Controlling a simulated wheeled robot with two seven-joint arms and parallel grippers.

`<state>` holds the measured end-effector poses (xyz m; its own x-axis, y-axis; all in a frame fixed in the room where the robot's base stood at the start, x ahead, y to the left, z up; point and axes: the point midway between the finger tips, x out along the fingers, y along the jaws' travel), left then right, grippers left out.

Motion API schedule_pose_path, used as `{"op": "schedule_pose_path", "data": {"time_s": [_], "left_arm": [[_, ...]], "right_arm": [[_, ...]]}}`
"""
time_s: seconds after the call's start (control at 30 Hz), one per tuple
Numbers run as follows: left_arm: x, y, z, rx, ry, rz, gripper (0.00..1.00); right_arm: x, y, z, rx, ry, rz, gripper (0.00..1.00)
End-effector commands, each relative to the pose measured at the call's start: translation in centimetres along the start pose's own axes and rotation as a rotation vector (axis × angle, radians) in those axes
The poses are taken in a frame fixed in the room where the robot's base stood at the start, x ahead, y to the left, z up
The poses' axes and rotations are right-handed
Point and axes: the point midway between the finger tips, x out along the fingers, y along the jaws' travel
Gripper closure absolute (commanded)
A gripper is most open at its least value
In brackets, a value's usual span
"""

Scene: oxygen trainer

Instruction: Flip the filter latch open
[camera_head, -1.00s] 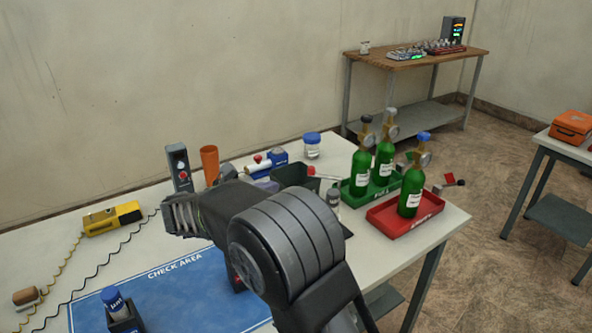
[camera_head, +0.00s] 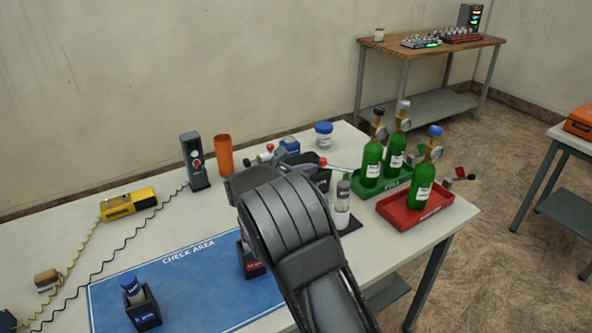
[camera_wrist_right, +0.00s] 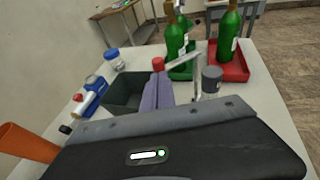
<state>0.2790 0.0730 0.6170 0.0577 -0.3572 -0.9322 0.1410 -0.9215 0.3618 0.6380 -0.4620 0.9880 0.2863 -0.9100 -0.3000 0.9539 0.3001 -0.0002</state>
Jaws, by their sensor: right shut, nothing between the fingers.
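What looks like the filter latch is a pale lever (camera_head: 340,168) with a red end knob (camera_head: 322,162). The lever (camera_wrist_right: 184,62) and knob (camera_wrist_right: 158,64) also show in the right wrist view. The lever runs toward a grey-capped, clear-bodied canister (camera_head: 342,205), whose cap (camera_wrist_right: 212,78) stands beside it in the wrist view. My right gripper (camera_head: 305,167) is shut and empty, its purple-grey fingers pointing at the knob. In the wrist view the fingertips (camera_wrist_right: 158,78) appear just below the knob; I cannot tell whether they touch. My left gripper is not in view.
A dark bin (camera_wrist_right: 125,92) lies left of the fingers. Green bottles stand in a green tray (camera_head: 370,190) and a red tray (camera_head: 388,210) at right. An orange cup (camera_head: 224,155) stands further left. My right arm covers part of the blue check-area mat (camera_head: 190,285).

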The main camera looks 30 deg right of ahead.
Motion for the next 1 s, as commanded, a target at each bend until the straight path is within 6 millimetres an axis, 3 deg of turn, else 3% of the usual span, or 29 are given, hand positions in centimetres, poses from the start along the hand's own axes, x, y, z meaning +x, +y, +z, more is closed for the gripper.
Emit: {"op": "schedule_pose_path", "data": {"time_s": [0.23,1.0], "left_arm": [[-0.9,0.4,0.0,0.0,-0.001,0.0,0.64],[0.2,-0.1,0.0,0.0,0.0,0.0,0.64]], "right_arm": [[2.1,0.0,0.7,-0.001,0.0,-0.001,1.0],[2.8,0.4,0.8,0.001,0.001,0.0,1.0]]}}
